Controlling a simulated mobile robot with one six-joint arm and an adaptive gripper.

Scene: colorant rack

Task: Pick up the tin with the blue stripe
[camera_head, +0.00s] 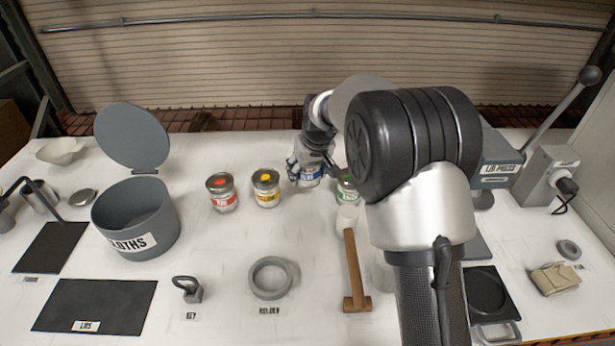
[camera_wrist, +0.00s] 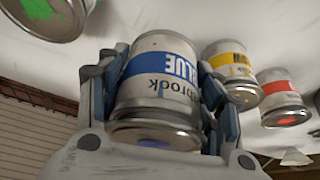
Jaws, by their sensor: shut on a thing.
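The tin with the blue stripe (camera_wrist: 158,95) is between my gripper's fingers in the wrist view, its label reading BLUE upside down in that picture. My gripper (camera_wrist: 162,100) is shut on it, with a finger on each side of the tin. In the head view the blue-striped tin (camera_head: 309,175) is at the back middle of the table, partly hidden by my gripper (camera_head: 308,172). I cannot tell whether it touches the table.
A yellow tin (camera_head: 266,188) and a red tin (camera_head: 222,192) stand left of it. A green tin (camera_head: 347,188) is close on the right, partly hidden by my arm. A hammer (camera_head: 354,272) and the grey holder ring (camera_head: 272,279) lie in front. The cloths bin (camera_head: 135,217) stands open at left.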

